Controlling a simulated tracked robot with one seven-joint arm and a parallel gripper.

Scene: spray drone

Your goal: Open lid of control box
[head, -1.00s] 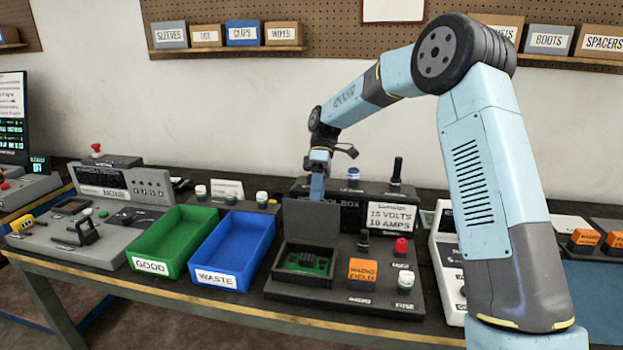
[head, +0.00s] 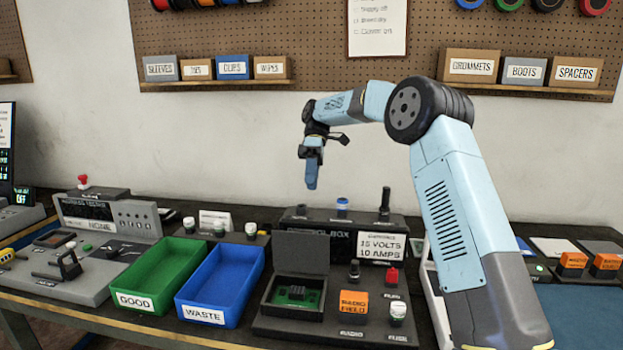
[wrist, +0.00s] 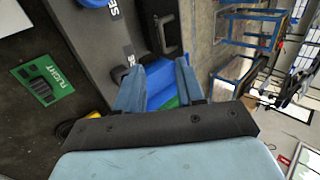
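The control box (head: 293,312) is a dark open-topped case on the bench, with a green circuit board (head: 312,298) inside. Its grey lid (head: 302,253) stands upright at the back edge, so the box is open. My gripper (head: 311,184) hangs in the air above and behind the lid, apart from it, fingers pointing down. In the wrist view my two blue fingers (wrist: 160,90) are spread with a gap and nothing held between them. The control box cannot be clearly identified in the wrist view.
A blue WASTE bin (head: 205,312) and a green GOOD bin (head: 140,302) stand left of the box. An orange radio block (head: 353,305), a red cap (head: 392,277) and a white-capped jar (head: 397,312) are at its right. The CONTROLBOX panel (head: 320,245) stands behind.

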